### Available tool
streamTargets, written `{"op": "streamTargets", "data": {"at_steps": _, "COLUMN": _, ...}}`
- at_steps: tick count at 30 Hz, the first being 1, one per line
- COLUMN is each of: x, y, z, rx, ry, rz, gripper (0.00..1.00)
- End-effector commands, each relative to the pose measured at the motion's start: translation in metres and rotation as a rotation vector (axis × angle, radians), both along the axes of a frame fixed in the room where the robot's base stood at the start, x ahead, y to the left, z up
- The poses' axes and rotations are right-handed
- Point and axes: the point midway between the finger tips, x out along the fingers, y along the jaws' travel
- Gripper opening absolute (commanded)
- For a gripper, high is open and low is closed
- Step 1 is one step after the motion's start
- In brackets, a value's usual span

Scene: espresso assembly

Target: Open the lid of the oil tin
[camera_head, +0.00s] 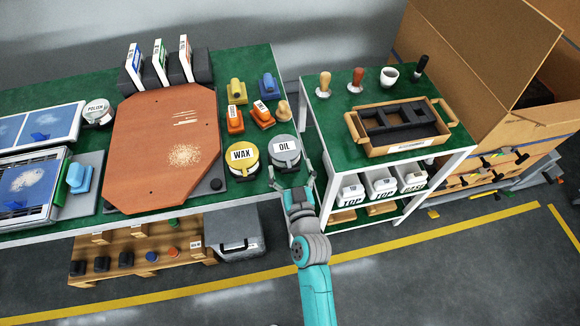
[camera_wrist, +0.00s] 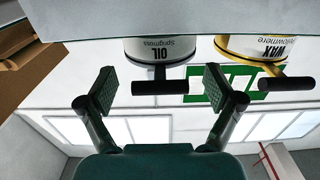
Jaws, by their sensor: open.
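The oil tin (camera_head: 284,146) is a round tin with a grey lid and a white OIL label, at the right end of the green bench top. In the wrist view the oil tin (camera_wrist: 157,49) appears upside down, with a black bar handle (camera_wrist: 160,87) sticking out from its side. The lid looks closed. My gripper (camera_head: 292,176) is open and empty at the bench's front edge, just in front of the oil tin. In the wrist view my gripper (camera_wrist: 160,90) has its fingers apart, one on each side of the handle's line; I cannot tell whether they reach it.
The wax tin (camera_head: 243,156) stands close to the left of the oil tin. A wooden board (camera_head: 165,130) lies further left. Orange and yellow blocks stand behind the tins. A second green table (camera_head: 330,105) with a tray (camera_head: 400,148) is to the right, across a narrow gap.

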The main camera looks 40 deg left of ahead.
Motion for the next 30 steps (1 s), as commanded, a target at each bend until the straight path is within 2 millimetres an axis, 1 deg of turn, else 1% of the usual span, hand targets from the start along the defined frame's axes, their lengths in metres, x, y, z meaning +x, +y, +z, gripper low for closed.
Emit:
{"op": "streamTargets", "data": {"at_steps": 8, "x": 0.0009, "y": 0.0008, "z": 0.0000, "rx": 0.000, "ry": 0.000, "rz": 0.000, "gripper": 0.91}}
{"op": "streamTargets", "data": {"at_steps": 11, "x": 0.0008, "y": 0.0008, "z": 0.0000, "rx": 0.000, "ry": 0.000, "rz": 0.000, "gripper": 0.69}}
{"op": "streamTargets", "data": {"at_steps": 12, "x": 0.0008, "y": 0.0008, "z": 0.0000, "rx": 0.000, "ry": 0.000, "rz": 0.000, "gripper": 0.59}}
{"op": "streamTargets", "data": {"at_steps": 14, "x": 0.0007, "y": 0.0007, "z": 0.0000, "rx": 0.000, "ry": 0.000, "rz": 0.000, "gripper": 0.44}}
{"op": "streamTargets", "data": {"at_steps": 15, "x": 0.0007, "y": 0.0007, "z": 0.0000, "rx": 0.000, "ry": 0.000, "rz": 0.000, "gripper": 0.34}}
{"op": "streamTargets", "data": {"at_steps": 17, "x": 0.0008, "y": 0.0008, "z": 0.0001, "rx": 0.000, "ry": 0.000, "rz": 0.000, "gripper": 0.19}}
{"op": "streamTargets", "data": {"at_steps": 18, "x": 0.0008, "y": 0.0008, "z": 0.0001, "rx": 0.000, "ry": 0.000, "rz": 0.000, "gripper": 0.09}}
{"op": "streamTargets", "data": {"at_steps": 19, "x": 0.0008, "y": 0.0008, "z": 0.0001, "rx": 0.000, "ry": 0.000, "rz": 0.000, "gripper": 0.02}}
{"op": "streamTargets", "data": {"at_steps": 25, "x": 0.0028, "y": 0.0009, "z": 0.0016, "rx": -0.004, "ry": 0.002, "rz": 0.000, "gripper": 0.01}}
{"op": "streamTargets", "data": {"at_steps": 30, "x": 0.0100, "y": 0.0007, "z": 0.0058, "rx": -0.024, "ry": 0.018, "rz": -0.002, "gripper": 0.01}}
